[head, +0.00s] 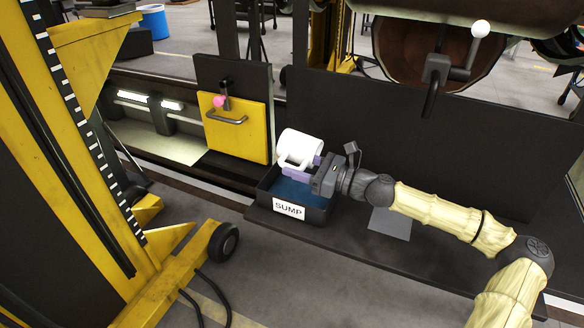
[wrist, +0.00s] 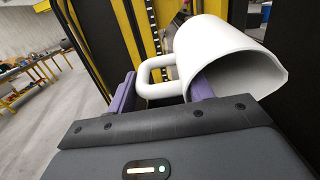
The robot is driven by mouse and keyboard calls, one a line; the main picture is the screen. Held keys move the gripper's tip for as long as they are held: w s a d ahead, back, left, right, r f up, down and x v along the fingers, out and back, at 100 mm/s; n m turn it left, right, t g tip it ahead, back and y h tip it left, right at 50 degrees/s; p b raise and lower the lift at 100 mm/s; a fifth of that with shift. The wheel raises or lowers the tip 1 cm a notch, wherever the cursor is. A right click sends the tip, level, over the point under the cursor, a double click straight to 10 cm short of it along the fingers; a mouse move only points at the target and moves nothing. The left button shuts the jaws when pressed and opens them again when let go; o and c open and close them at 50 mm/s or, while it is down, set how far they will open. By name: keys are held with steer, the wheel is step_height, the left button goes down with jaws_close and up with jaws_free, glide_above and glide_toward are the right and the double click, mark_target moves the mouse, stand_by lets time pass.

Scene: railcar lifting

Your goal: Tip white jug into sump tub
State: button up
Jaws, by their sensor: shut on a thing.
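The white jug (head: 299,146) is held above the sump tub, tilted well over onto its side. My gripper (head: 303,168) is shut on the jug's handle, and its purple fingers show on both sides of it. In the wrist view the jug (wrist: 226,56) fills the upper right, with its handle (wrist: 160,77) between the fingers (wrist: 163,92). The black sump tub (head: 318,214) stands below on a dark ledge, with a white SUMP label (head: 289,210) on its front and a blue inside. I cannot see whether anything runs from the jug.
A yellow panel (head: 240,128) with a handle and a pink knob stands behind and left of the tub. A yellow lifting jack (head: 165,260) with a black wheel stands at the left. A grey plate (head: 390,223) lies right of the tub. The dark wall (head: 420,135) rises behind my arm.

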steer(key=s+d+f+h+p, duration=0.15)
steer(key=d+p, duration=0.45)
steer(key=d, duration=0.6)
steer(key=d+f+p, duration=0.2)
steer(key=d+p, duration=0.3)
steer(key=d, duration=0.6)
steer(key=s+d+r+m+t+h+p, duration=0.1)
steer(key=s+d+r+p, duration=0.1)
steer(key=s+d+p, duration=0.2)
steer(key=s+d+r+m+h+p, duration=0.1)
steer(key=s+d+p, duration=0.4)
steer(key=s+d, duration=0.6)
steer(key=d+r, duration=0.1)
steer(key=d, duration=0.6)
steer(key=shift+s+d+r+t+p, duration=0.2)
steer(key=shift+d+r+t+p, duration=0.1)
steer(key=shift+d+t, duration=0.1)
steer(key=shift+f+h, duration=0.1)
steer(key=shift+h, duration=0.15)
